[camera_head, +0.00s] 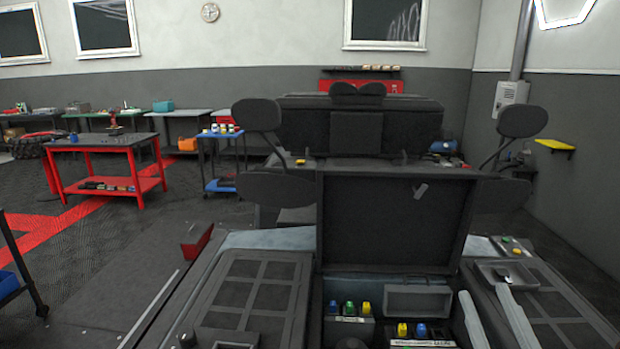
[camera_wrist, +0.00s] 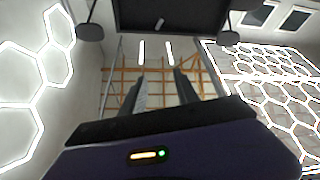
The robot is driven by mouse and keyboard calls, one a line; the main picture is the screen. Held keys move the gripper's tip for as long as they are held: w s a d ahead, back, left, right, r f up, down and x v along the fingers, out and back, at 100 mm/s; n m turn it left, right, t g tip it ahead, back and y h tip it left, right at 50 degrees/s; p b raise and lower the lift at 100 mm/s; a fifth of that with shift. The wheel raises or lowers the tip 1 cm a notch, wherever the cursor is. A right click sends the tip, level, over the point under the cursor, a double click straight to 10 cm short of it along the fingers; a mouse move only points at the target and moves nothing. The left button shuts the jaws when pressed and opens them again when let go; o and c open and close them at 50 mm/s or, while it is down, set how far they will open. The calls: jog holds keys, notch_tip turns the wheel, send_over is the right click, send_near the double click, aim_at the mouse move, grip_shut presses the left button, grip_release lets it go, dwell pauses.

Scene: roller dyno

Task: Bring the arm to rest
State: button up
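My gripper (camera_wrist: 159,76) shows in the wrist view, with its two dark fingers apart and nothing visible between them. Beyond the fingers are an orange grid and bright hexagonal ceiling lights (camera_wrist: 60,60). A dark panel with a small pale handle (camera_wrist: 159,23) is at the top of that view. I cannot make out my gripper for certain in the head view.
A raised dark lid (camera_head: 390,225) stands behind an open compartment with bottles with blue, green and yellow caps (camera_head: 349,308). Dark round-ended panels (camera_head: 257,115) flank it. A red workbench (camera_head: 103,165) and blue cart (camera_head: 224,160) stand left. Floor at left is partly clear.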

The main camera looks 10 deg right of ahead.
jog(key=s+a+f+g+y, duration=0.2)
jog(key=s+a+f, duration=0.3)
jog(key=s+f, duration=0.6)
jog(key=s+a+f+m+g+y, duration=0.1)
jog(key=s+a+f+g, duration=0.4)
jog(key=s+f, duration=0.5)
jog(key=s+a+y, duration=0.1)
jog(key=s, duration=0.5)
jog(key=shift+s+a+f+m+g, duration=0.2)
jog(key=shift+f+m+g, duration=0.1)
jog(key=shift+f, duration=0.1)
jog(key=shift+r, duration=0.1)
jog(key=shift+r, duration=0.45)
